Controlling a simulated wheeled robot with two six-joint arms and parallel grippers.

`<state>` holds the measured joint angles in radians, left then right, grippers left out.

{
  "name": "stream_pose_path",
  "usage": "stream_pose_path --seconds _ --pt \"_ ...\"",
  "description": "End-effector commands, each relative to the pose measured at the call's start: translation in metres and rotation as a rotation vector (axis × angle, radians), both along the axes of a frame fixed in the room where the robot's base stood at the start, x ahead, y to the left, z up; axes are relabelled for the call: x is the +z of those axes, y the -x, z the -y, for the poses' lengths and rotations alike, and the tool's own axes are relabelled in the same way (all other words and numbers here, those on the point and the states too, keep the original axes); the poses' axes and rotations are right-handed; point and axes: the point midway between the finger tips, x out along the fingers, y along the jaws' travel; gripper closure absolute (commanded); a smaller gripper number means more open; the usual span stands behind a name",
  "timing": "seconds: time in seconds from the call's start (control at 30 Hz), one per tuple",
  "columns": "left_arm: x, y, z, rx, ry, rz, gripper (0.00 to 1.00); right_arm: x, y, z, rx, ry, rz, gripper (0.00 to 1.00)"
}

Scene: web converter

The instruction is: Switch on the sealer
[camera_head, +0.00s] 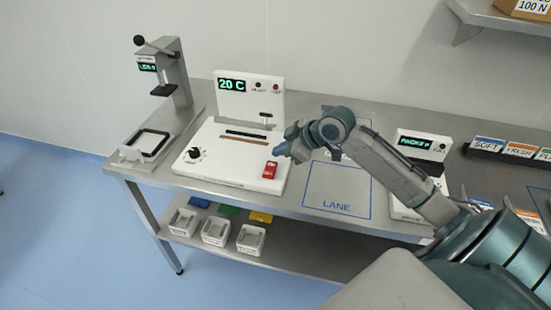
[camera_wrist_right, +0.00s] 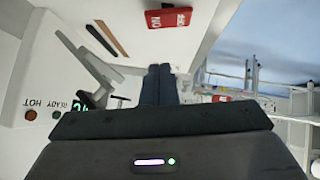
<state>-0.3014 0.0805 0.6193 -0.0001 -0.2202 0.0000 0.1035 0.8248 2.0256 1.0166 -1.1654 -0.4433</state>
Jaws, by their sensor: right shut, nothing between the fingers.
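The sealer (camera_head: 215,155) is a white unit on the metal table, with an upright panel whose display (camera_head: 232,85) reads 20 C. A red switch (camera_head: 269,170) sits at its front right corner; it also shows in the right wrist view (camera_wrist_right: 168,18), with white ON lettering. A black knob (camera_head: 194,153) is at the sealer's left. My right gripper (camera_head: 283,148) is shut and empty, just above and right of the red switch. Its closed fingers (camera_wrist_right: 159,85) point toward the sealer's white top in the wrist view. My left gripper is not in view.
A lever press (camera_head: 165,75) stands left of the sealer. The outlined LANE area (camera_head: 335,190) is bare on the right, partly under my arm. A display unit (camera_head: 424,147) and card rack (camera_head: 500,152) stand farther right. Small white bins (camera_head: 215,231) sit on the lower shelf.

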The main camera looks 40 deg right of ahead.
Motion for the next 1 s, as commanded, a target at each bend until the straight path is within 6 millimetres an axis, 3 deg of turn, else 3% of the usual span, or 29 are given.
stream_pose_path --seconds 0.23,0.5,1.0 --pt "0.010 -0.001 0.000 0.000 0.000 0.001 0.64 -0.018 -0.018 -0.011 0.000 -0.004 -0.001 1.00" --pt "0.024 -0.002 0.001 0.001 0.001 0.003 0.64 -0.051 -0.022 -0.003 -0.001 -0.001 -0.002 1.00" --pt "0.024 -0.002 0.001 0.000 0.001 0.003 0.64 -0.058 -0.023 -0.002 0.000 -0.002 -0.003 1.00"
